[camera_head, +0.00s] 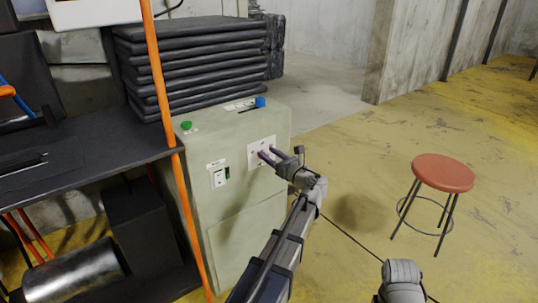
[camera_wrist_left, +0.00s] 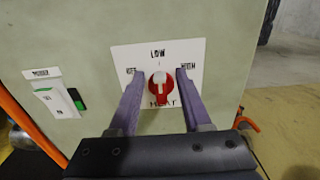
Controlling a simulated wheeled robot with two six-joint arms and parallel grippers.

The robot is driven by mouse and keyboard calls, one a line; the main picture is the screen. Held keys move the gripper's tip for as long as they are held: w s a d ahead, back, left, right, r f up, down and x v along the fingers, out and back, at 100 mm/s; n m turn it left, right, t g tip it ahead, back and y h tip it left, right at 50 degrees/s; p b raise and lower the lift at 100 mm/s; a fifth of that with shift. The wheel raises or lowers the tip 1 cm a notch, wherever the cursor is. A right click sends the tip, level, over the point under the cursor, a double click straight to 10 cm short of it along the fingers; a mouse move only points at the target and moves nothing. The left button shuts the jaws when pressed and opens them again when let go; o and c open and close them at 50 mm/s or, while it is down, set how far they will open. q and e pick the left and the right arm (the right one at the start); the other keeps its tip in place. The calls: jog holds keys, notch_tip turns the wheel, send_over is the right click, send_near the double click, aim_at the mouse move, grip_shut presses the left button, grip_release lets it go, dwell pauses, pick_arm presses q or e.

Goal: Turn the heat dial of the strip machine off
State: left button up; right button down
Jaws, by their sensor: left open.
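The strip machine (camera_head: 232,245) is a pale green cabinet. Its heat dial (camera_wrist_left: 159,88) is a red knob with a white part, on a white plate (camera_wrist_left: 190,55) marked OFF at left, LOW at top and HIGH at right, with HEAT below. I cannot tell surely which mark the dial points to. My left gripper (camera_head: 264,153) is open in front of the plate, and its fingers hide most of the dial in the head view. In the left wrist view the left gripper (camera_wrist_left: 158,76) has one finger on each side of the dial, with visible gaps.
A green-lit switch (camera_head: 219,175) sits left of the dial. A green button (camera_head: 186,125) and a blue knob (camera_head: 260,102) are on top. An orange post (camera_head: 163,90) and dark shelf (camera_head: 75,165) stand left. A red stool (camera_head: 443,173) stands right on open floor.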

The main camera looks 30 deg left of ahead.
pick_arm(q)
jog(key=shift+a, duration=0.15)
jog(key=shift+c, duration=0.3)
grip_shut()
